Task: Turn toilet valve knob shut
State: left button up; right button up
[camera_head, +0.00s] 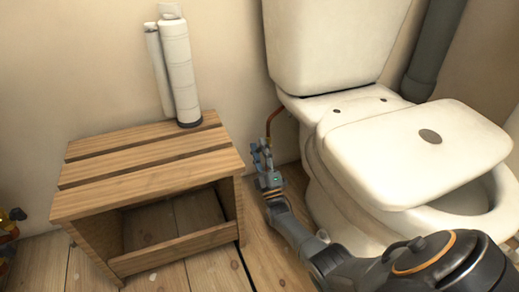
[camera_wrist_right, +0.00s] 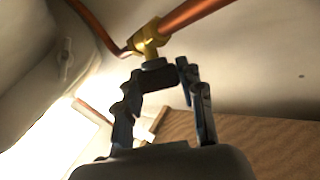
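The toilet (camera_head: 335,45) stands right of centre in the head view. A copper pipe (camera_head: 273,117) runs low beside it near the wall. In the right wrist view a brass valve (camera_wrist_right: 149,42) sits on the copper pipe (camera_wrist_right: 195,14), with a small dark knob (camera_wrist_right: 153,64) below it. My right gripper (camera_head: 262,151) reaches down between the toilet and a wooden bench. My left gripper is not in view.
The slatted wooden bench (camera_head: 145,157) stands left of my right arm, with white cylinders (camera_head: 178,70) on top. The toilet lid (camera_head: 415,150) lies askew over the bowl at right. Small coloured items (camera_head: 8,222) show at the far left edge. The gap around my arm is narrow.

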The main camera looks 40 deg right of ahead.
aim_at(260, 147)
jog(key=o, duration=0.4)
jog(key=shift+f, duration=0.1)
notch_tip(260, 147, up, 11)
jog(key=shift+f, duration=0.15)
jog(key=shift+s+f, duration=0.1)
jog(key=shift+f, duration=0.1)
